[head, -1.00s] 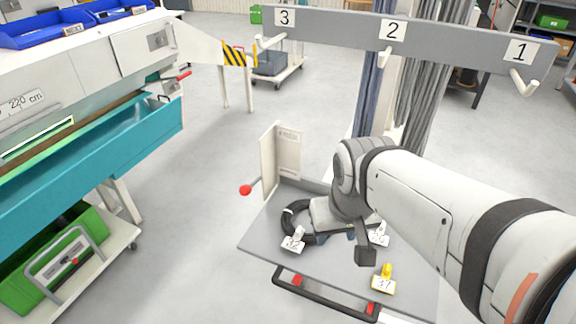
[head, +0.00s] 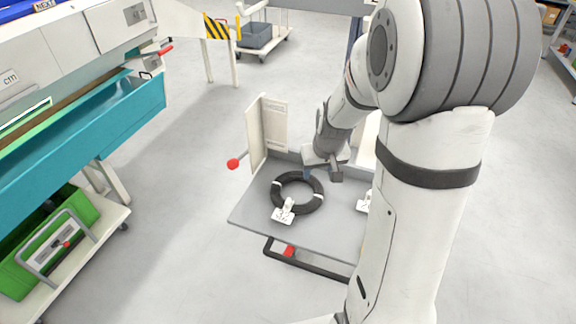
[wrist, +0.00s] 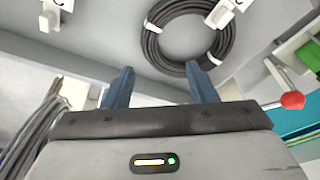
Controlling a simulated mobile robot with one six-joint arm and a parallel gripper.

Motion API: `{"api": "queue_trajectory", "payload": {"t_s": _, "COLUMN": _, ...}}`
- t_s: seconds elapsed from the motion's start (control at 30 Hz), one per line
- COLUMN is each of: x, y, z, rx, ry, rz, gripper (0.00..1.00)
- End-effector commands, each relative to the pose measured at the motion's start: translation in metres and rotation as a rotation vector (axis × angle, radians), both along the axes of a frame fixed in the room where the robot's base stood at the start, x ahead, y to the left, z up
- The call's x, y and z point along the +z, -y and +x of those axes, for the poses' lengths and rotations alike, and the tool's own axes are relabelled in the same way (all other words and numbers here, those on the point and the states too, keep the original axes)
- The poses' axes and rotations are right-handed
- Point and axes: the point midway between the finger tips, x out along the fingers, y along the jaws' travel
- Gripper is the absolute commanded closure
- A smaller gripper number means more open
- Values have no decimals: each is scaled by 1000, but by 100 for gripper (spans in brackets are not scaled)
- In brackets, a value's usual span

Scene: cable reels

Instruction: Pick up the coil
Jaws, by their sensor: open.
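The coil is a black ring of cable with white ties; in the head view the coil (head: 311,208) lies flat on the grey tray (head: 250,208), with a white tag (head: 284,212) at its near side. In the wrist view the coil (wrist: 222,45) is at the top, right of centre. My gripper (wrist: 156,68) is open and empty, with two blue fingers apart. The right finger's tip overlaps the coil's edge in that view; I cannot tell whether they touch. In the head view my gripper is at the coil's far right side, its fingers mostly hidden.
An upright cream panel (head: 256,135) and a red knob (head: 233,164) stand at the tray's left. A second white tag (head: 363,202) lies right of the coil, partly behind my arm. A teal-sided machine (head: 100,130) stands left. Floor between is clear.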

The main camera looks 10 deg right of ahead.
Motion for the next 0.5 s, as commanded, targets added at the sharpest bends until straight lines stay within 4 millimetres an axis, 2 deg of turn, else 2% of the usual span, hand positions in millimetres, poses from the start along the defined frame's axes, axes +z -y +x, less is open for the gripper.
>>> {"api": "queue_trajectory", "payload": {"t_s": 0.03, "x": -11, "y": 5, "z": 7, "rx": -2, "ry": -2, "rz": -1, "gripper": 48}}
{"api": "queue_trajectory", "payload": {"t_s": 0.1, "x": -20, "y": 9, "z": 14, "rx": -4, "ry": 0, "rz": -4, "gripper": 48}}
{"api": "queue_trajectory", "payload": {"t_s": 0.5, "x": -55, "y": 13, "z": 26, "rx": -4, "ry": 1, "rz": -5, "gripper": 48}}
